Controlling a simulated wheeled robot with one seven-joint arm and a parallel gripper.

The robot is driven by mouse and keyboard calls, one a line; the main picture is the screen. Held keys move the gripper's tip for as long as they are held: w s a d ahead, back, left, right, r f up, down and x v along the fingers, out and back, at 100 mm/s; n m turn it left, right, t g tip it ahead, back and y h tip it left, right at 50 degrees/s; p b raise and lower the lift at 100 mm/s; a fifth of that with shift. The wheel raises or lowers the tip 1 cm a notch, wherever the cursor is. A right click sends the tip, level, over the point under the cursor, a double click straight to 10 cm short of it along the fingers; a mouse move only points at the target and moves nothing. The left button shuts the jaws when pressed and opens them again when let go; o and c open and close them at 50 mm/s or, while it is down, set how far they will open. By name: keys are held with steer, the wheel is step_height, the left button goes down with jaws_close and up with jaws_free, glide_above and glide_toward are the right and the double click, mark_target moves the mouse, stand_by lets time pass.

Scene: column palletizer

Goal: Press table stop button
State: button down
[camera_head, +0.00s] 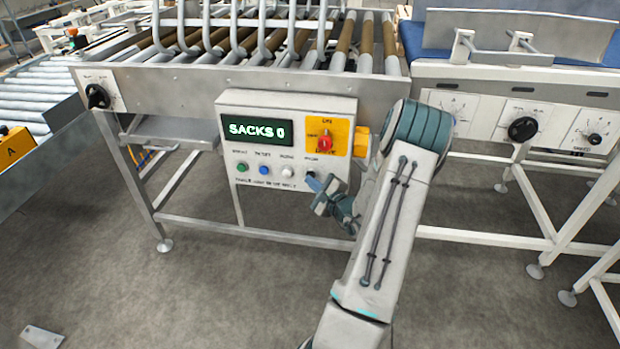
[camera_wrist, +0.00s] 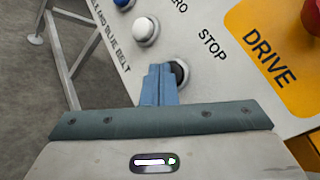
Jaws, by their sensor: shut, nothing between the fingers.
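The stop button is a black round button (camera_head: 311,174) at the right end of a row on the white control box (camera_head: 228,106). In the wrist view the dark button (camera_wrist: 181,71) sits by the printed word STOP. My gripper (camera_head: 313,182) is at the box's lower right, with its blue fingertips just below the button. In the wrist view the shut, empty fingers (camera_wrist: 159,70) overlap the button's left side and hide part of it. I cannot tell whether they touch it.
Left of it are a white button (camera_head: 288,173), a blue button (camera_head: 263,170) and a green button (camera_head: 242,167). Above is a red knob (camera_head: 323,143) on a yellow DRIVE plate (camera_head: 340,130). The display (camera_head: 257,131) reads SACKS 0. A roller table (camera_head: 200,80) stands behind.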

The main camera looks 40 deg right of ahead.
stand_by(0.3)
steer(key=shift+s+a, duration=0.6)
steer(key=shift+a, duration=0.1)
steer(key=s+a+b, duration=0.1)
steer(key=s+a, duration=0.2)
steer(key=shift+s+a, duration=0.1)
steer(key=shift+a, duration=0.3)
stand_by(0.7)
